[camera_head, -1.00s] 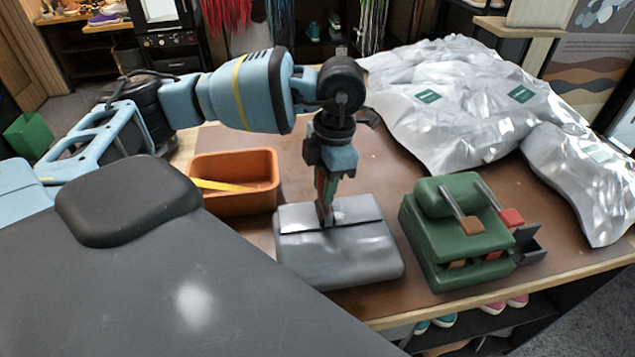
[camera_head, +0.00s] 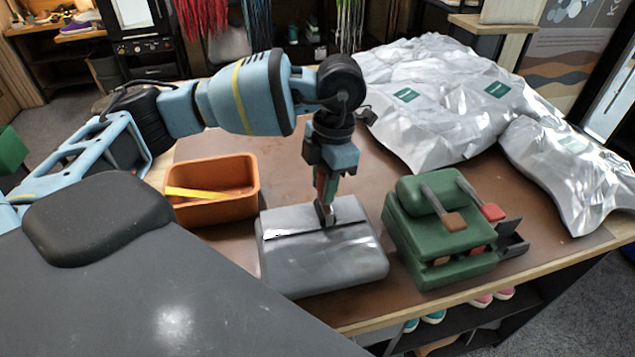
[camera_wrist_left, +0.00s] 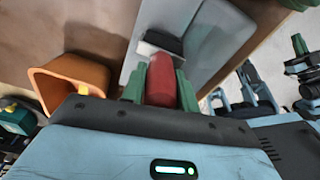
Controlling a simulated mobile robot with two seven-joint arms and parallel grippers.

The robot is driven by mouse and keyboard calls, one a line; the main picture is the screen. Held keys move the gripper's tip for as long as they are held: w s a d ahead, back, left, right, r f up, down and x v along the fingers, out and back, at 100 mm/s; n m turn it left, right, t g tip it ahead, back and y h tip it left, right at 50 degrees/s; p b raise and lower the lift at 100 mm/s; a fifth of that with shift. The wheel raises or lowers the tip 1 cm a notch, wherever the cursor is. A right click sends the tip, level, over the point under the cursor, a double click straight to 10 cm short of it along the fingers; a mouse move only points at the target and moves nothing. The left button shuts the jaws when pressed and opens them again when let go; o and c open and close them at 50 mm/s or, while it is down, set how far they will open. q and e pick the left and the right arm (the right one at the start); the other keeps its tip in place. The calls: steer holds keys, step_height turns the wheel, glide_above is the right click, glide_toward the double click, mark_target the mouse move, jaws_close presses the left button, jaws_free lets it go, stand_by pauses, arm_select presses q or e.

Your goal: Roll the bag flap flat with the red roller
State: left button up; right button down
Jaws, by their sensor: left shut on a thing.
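The grey bag (camera_head: 345,268) lies on the brown work mat, a flap (camera_head: 345,217) along the back of its top. A bright white strip shows on the flap's left part. My left gripper (camera_head: 326,205) points down over the flap, shut on the red roller. In the left wrist view the roller's red handle (camera_wrist_left: 161,80) sits between the gripper's green fingers (camera_wrist_left: 160,88). A black and white part (camera_wrist_left: 160,42) shows beyond the handle, against the bag (camera_wrist_left: 205,35). Whether the roller touches the flap I cannot tell. My right gripper is not in view.
An orange bin (camera_head: 212,208) with a yellow strip in it stands left of the bag. A green tool holder (camera_head: 430,238) with a brown-tipped and a red-tipped tool stands close on the right. Crumpled silver bags (camera_head: 450,130) cover the back right.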

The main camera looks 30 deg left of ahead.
arm_select(q)
steer(key=shift+w+d, duration=0.4)
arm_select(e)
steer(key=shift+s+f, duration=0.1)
arm_select(q)
steer(key=shift+r, duration=0.1)
steer(key=shift+w, duration=0.1)
steer(key=shift+w+d+b, duration=0.35)
steer(key=shift+w+d, duration=0.85)
steer(key=shift+w, duration=0.05)
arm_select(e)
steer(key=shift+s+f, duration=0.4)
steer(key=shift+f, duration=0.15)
arm_select(q)
steer(key=shift+s+a, duration=0.1)
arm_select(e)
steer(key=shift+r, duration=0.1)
